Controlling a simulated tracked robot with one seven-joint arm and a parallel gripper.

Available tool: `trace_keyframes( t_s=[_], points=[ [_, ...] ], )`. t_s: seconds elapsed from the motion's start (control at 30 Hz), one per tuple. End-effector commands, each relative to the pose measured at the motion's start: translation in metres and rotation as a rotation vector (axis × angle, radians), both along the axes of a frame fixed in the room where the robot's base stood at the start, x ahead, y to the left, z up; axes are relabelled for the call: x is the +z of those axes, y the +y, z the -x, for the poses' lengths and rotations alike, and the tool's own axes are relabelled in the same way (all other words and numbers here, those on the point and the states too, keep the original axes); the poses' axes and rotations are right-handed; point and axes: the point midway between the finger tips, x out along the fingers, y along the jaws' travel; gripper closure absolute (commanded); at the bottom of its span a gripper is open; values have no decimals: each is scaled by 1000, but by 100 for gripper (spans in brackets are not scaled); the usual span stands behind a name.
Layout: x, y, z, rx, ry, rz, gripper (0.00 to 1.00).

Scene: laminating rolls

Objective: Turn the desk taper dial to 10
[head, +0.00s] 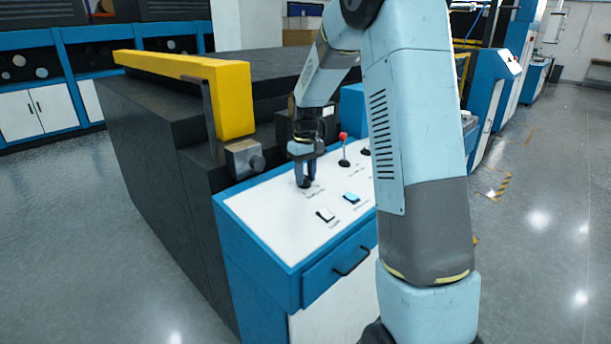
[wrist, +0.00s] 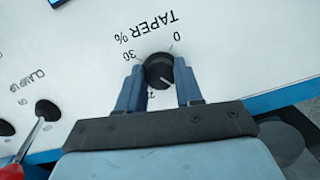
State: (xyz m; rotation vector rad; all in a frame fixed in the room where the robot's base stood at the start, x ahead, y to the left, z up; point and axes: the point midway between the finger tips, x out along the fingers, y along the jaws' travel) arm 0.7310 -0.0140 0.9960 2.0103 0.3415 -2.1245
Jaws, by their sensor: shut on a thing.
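The taper dial (wrist: 158,66) is a round black knob on the white desk panel, under the upside-down print "TAPER %" in the wrist view. A "30" is printed to its upper left and a "0" to its upper right. Its white pointer line slants to the lower right in the picture. Another mark below the knob is partly hidden. My gripper (wrist: 159,88) has one blue finger on each side of the knob and is shut on it. In the head view my gripper (head: 306,178) points down onto the panel.
A red-knobbed lever (head: 343,148) stands beside the dial; a lever also shows at the wrist view's left, near "CLAMP UP". A yellow beam (head: 190,78) runs above the dark machine at left.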

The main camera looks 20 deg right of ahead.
Motion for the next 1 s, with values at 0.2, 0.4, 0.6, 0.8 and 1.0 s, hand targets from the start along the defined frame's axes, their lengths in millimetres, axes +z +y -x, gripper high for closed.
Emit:
trace_keyframes(
  t_s=[0.2, 0.4, 0.6, 0.8, 1.0],
  points=[
    [2, -1, -2, 110, -17, 18, 95],
    [2, -1, -2, 164, -21, 28, 95],
    [2, -1, -2, 182, -24, 30, 95],
    [3, -1, -3, 182, -24, 30, 95],
    [2, 0, -2, 182, -24, 30, 57]
  ],
)
